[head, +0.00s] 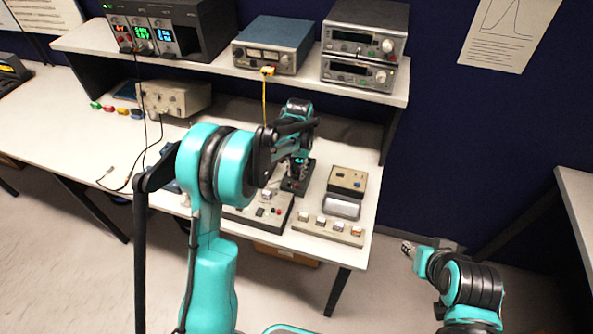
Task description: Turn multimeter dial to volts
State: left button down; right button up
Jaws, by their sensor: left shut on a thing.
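A small black device, likely the multimeter (290,187), lies on the bench right of centre. My left arm reaches in from the left across the bench. Its gripper (299,172) points down onto the upper part of this device and is shut on what seems to be its dial. The fingers and arm hide the dial, so its setting cannot be read. My right gripper (408,248) is at the lower right, off the bench's front right edge and away from the device. It is too small to tell whether it is open or shut.
Right of the device are a tan box (347,181), a grey rounded item (341,207) and a strip with several coloured modules (328,229). A panel unit (262,208) sits in front. The shelf (220,72) overhead carries instruments. A yellow cable (264,103) hangs behind my left arm.

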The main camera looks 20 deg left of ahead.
aim_at(297, 173)
pick_arm(q)
jog(key=c, duration=1.3)
grip_release()
jog(key=shift+o, duration=0.2)
notch_tip(297, 173, up, 12)
jog(key=shift+d, duration=0.2)
